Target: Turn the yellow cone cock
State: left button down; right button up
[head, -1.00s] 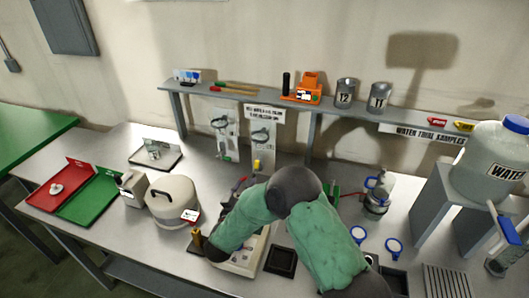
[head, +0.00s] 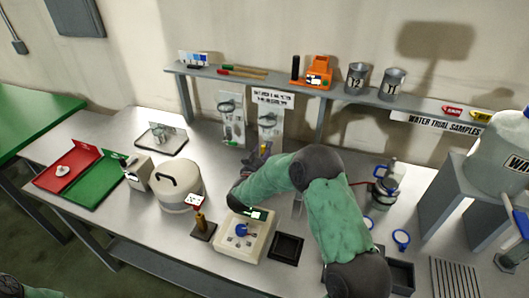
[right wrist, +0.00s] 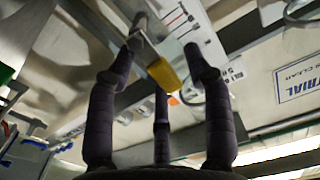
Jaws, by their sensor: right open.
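The yellow cone cock (right wrist: 163,75) shows in the right wrist view as a yellow block on a pale rod, between the dark fingers of my right gripper (right wrist: 165,55). The fingers are spread around it and not closed. I cannot tell whether any finger touches it. In the head view my right gripper (head: 263,151) is small and partly hidden by its own arm, at the foot of the right-hand clear panel (head: 270,122). The cock is not clearly visible there. My left gripper is out of view.
A grey shelf (head: 340,96) runs above the panels. A white device with a blue knob (head: 245,243), a brass piece on a dark base (head: 200,222) and a round white pot (head: 178,190) stand nearby. Glassware with blue parts (head: 385,183) stands right of my arm.

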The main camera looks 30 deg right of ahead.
jog(key=shift+w+d, duration=0.1)
jog(key=shift+d, duration=0.05)
grip_shut()
